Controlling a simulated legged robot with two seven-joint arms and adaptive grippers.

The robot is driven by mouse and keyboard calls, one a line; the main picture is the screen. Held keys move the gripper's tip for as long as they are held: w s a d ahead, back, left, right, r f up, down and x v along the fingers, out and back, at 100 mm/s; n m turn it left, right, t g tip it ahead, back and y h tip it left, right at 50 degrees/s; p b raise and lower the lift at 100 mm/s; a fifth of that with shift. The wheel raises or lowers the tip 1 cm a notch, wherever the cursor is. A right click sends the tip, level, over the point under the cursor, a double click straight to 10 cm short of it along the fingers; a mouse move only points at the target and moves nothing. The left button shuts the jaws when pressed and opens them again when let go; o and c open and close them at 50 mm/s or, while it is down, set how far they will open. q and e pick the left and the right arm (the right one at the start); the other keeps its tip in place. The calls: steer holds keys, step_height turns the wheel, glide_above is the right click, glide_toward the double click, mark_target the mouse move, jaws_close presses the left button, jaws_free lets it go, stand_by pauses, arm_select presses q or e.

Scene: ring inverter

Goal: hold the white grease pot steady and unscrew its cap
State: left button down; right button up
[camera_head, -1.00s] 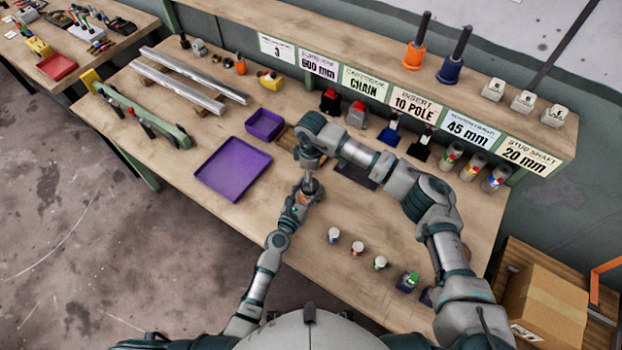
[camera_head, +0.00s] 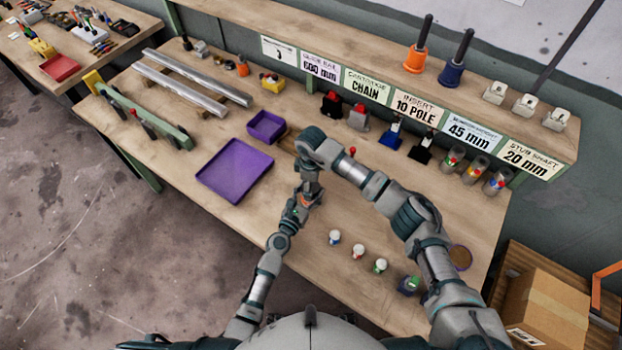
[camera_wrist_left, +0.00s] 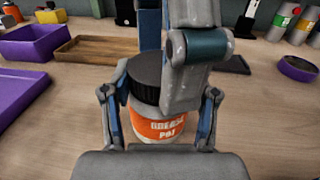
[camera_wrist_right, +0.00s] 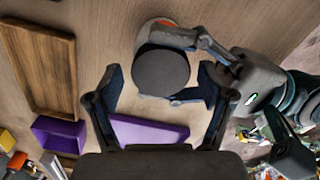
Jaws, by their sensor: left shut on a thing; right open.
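The grease pot (camera_wrist_left: 165,124) stands upright on the bench in the left wrist view, white with an orange label and a dark ribbed cap (camera_wrist_left: 146,76). My left gripper (camera_wrist_left: 160,122) is shut on the pot's body, one finger on each side. In the right wrist view the round top of the cap (camera_wrist_right: 161,72) faces the camera. My right gripper (camera_wrist_right: 162,82) is open, its fingers apart on either side of the cap's lower part. I cannot tell whether they touch it. In the head view my left gripper (camera_head: 306,196) and right arm hide most of the pot.
A purple tray (camera_head: 234,171) and a small purple bin (camera_head: 266,127) lie left of the grippers. A wooden tray (camera_wrist_left: 85,48) is behind the pot. Several small capped bottles (camera_head: 358,252) stand at the front right. A shelf with labels (camera_head: 416,106) runs along the back.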

arm_select(q)
steer(key=shift+f, duration=0.1)
arm_select(e)
steer(key=shift+f, duration=0.1)
steer(key=shift+c, duration=0.3)
steer(key=c, duration=1.2)
steer(key=o, duration=1.3)
steer(key=shift+r, duration=2.3)
arm_select(q)
steer(key=shift+c, duration=1.2)
jaws_free()
